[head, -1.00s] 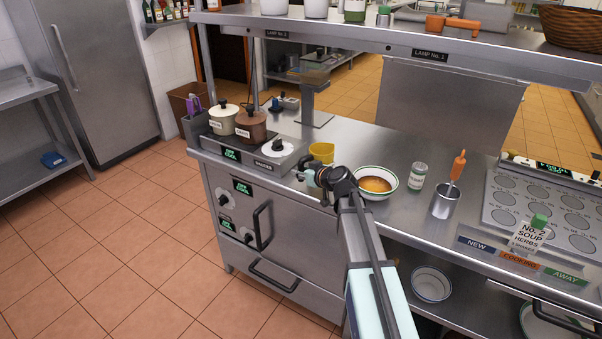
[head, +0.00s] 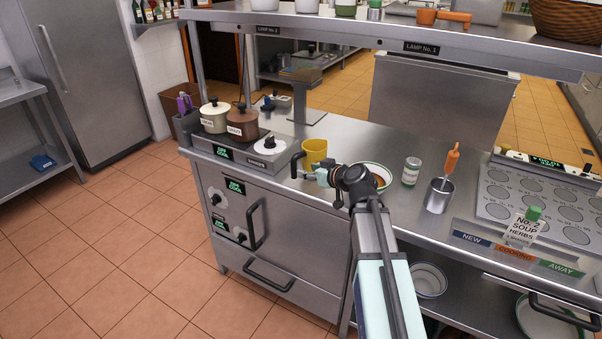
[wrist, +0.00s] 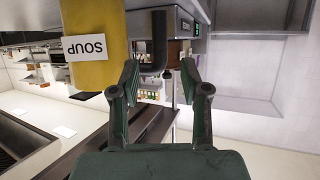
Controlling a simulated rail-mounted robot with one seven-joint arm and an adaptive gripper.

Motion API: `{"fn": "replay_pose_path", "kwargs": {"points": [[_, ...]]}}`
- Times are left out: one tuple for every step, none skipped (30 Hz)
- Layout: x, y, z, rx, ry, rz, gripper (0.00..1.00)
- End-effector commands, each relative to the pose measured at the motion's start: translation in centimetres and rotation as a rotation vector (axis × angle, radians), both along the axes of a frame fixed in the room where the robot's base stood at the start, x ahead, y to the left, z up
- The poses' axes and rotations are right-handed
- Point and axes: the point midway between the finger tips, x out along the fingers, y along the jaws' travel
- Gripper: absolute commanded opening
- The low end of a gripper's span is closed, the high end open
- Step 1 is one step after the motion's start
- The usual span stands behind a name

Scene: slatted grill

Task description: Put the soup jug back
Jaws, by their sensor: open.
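The soup jug (head: 314,151) is a yellow cylinder standing on the steel counter, right of the round white dial. In the wrist view the yellow jug (wrist: 90,62) fills the upper left, with a white SOUP label. Its dark handle (wrist: 158,40) lies just beyond and between my fingertips. My gripper (wrist: 158,68) is open, with one finger on each side of the handle's line; I cannot tell whether either touches it. In the head view my gripper (head: 308,174) is at the jug's near side, low over the counter edge.
Two lidded pots, cream (head: 215,115) and brown (head: 242,122), stand on the warmer at left. A soup bowl (head: 380,177) is partly behind my arm. A labelled jar (head: 411,171) and a steel cup (head: 438,195) with an orange-handled tool stand right. A shelf (head: 400,35) hangs above.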

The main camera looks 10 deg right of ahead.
Motion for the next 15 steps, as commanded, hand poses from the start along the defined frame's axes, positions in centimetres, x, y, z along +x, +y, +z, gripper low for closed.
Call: {"fn": "replay_pose_path", "kwargs": {"points": [[-0.9,-0.4,0.2,-0.001,-0.002,-0.001,0.46],[-1.1,-0.5,0.3,-0.001,-0.002,-0.001,0.46],[-1.5,-0.7,0.5,-0.001,-0.001,-0.001,0.46],[-1.7,-0.8,0.6,-0.001,-0.001,-0.001,0.46],[-1.9,-0.9,0.7,-0.001,0.000,0.000,0.46],[-2.1,-1.0,0.9,-0.001,0.000,0.000,0.46],[-2.2,-1.0,0.9,-0.001,-0.001,-0.001,0.46],[-2.2,-1.1,1.0,-0.001,-0.001,-0.001,0.46],[-2.3,-1.2,1.0,-0.001,-0.001,-0.001,0.46],[-2.3,-1.2,1.1,-0.001,-0.001,-0.001,0.46],[-2.3,-1.2,1.1,0.000,0.000,0.000,0.46],[-2.3,-1.2,1.1,0.000,0.000,0.000,0.46],[-2.3,-1.2,1.1,0.000,0.000,0.000,0.46],[-2.3,-1.2,1.1,0.000,0.000,0.000,0.46],[-2.3,-1.2,1.1,0.000,0.000,0.000,0.46]]}}
